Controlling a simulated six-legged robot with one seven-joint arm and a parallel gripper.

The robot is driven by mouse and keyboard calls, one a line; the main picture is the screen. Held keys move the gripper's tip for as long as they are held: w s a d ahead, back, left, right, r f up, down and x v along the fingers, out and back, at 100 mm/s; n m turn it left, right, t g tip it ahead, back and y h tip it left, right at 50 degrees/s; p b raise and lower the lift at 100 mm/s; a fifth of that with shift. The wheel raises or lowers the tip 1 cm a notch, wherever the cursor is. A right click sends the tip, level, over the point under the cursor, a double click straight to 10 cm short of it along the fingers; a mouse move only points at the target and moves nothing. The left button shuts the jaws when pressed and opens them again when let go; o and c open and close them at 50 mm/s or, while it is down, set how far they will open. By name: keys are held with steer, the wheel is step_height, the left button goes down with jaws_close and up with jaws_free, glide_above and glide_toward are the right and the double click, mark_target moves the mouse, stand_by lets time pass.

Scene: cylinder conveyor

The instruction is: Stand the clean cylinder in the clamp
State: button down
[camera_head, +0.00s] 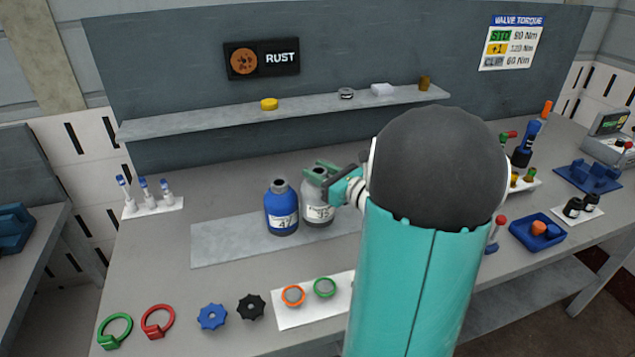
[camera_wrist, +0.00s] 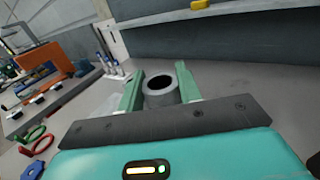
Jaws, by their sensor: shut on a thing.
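A silver-grey cylinder (camera_head: 317,205) with a white label and narrow neck stands upright on the grey plate (camera_head: 225,240). My gripper (camera_head: 335,180) is shut around its neck. In the wrist view the green fingers (camera_wrist: 160,92) flank the round, open-topped neck (camera_wrist: 161,100) of the grey cylinder. A blue cylinder (camera_head: 281,210) with a white label stands upright just left of it. No rust shows on the visible sides of either. A blue fixture with raised blocks (camera_head: 588,176) lies at the right; I cannot tell whether it is the clamp. My arm hides part of the table.
A shelf (camera_head: 210,118) with small parts runs behind. White bottles (camera_head: 144,188) stand at the left. Rings (camera_head: 158,320), knobs (camera_head: 212,317) and a white card (camera_head: 310,312) lie in front. A blue tray (camera_head: 537,231) and several tools are at the right. A RUST sign (camera_head: 261,58) hangs behind.

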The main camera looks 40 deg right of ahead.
steer(key=shift+w+d+f, duration=0.1)
steer(key=shift+w+f, duration=0.1)
steer(key=shift+f, duration=1.55)
steer(key=shift+w+f, duration=0.1)
steer(key=c, duration=1.4)
jaws_free()
steer(key=shift+f, duration=0.15)
steer(key=o, duration=0.4)
steer(key=shift+o, duration=0.2)
